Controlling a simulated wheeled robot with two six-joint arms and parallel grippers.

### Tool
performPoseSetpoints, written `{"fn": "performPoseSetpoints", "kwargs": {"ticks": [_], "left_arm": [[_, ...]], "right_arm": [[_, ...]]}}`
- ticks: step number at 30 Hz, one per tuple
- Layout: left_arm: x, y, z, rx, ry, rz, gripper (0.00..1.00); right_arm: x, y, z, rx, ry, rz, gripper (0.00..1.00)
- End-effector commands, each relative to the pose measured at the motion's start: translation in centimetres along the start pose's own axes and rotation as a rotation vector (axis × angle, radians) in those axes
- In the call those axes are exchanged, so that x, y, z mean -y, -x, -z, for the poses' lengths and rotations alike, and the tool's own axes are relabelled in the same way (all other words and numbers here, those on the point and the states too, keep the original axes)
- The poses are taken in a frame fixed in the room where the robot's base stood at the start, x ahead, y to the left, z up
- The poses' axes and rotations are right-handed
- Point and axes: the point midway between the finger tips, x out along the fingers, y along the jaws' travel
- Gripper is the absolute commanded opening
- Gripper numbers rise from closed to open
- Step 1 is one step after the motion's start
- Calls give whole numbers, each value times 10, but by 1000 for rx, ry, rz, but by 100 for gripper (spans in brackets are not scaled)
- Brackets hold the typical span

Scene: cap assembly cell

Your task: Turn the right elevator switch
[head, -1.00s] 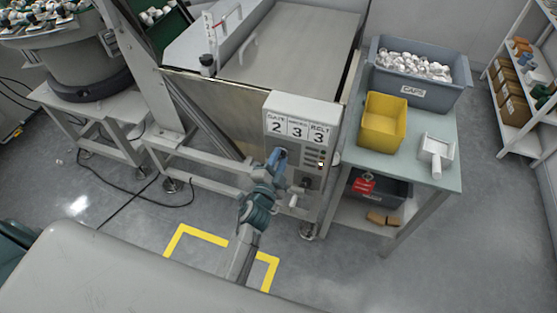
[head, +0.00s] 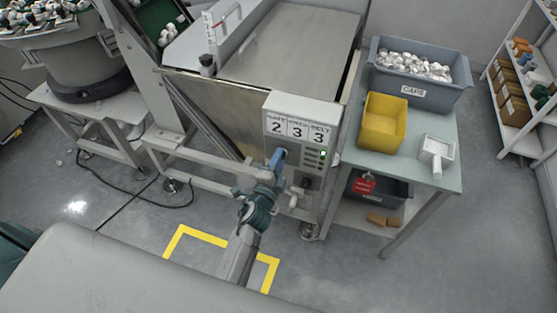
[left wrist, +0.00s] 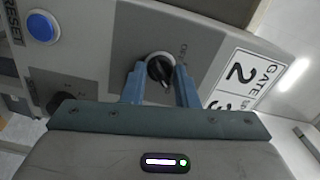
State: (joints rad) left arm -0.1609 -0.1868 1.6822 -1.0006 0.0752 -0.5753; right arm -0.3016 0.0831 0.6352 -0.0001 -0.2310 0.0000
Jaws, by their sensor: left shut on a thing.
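My left gripper (head: 277,158) reaches the control panel (head: 306,170) below the white counter box in the head view. In the left wrist view its two blue fingers (left wrist: 160,78) are shut on a black rotary switch knob (left wrist: 160,66), one on either side. The knob's pointer lies between the fingers, and part of the label beside it shows. In the head view the gripper hides this knob. A second black knob (left wrist: 61,102) and a blue RESET button (left wrist: 41,27) sit apart from the fingers. My right gripper is not in view.
The white counter box (head: 302,112) reads 2, 3, 3. To the right, a side table (head: 440,175) bears a yellow bin (head: 384,130) and a grey caps crate (head: 418,94). A green conveyor (head: 150,32) carries caps at upper left.

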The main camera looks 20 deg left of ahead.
Motion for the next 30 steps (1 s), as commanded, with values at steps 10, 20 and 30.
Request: {"fn": "performPoseSetpoints", "kwargs": {"ticks": [10,20,30], "left_arm": [[0,0,0,0,0,-1,49],[-1,5,0,0,1,-1,49],[-3,63,0,1,2,-3,49]], "right_arm": [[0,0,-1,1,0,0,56],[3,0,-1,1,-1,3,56],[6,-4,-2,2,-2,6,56]]}}
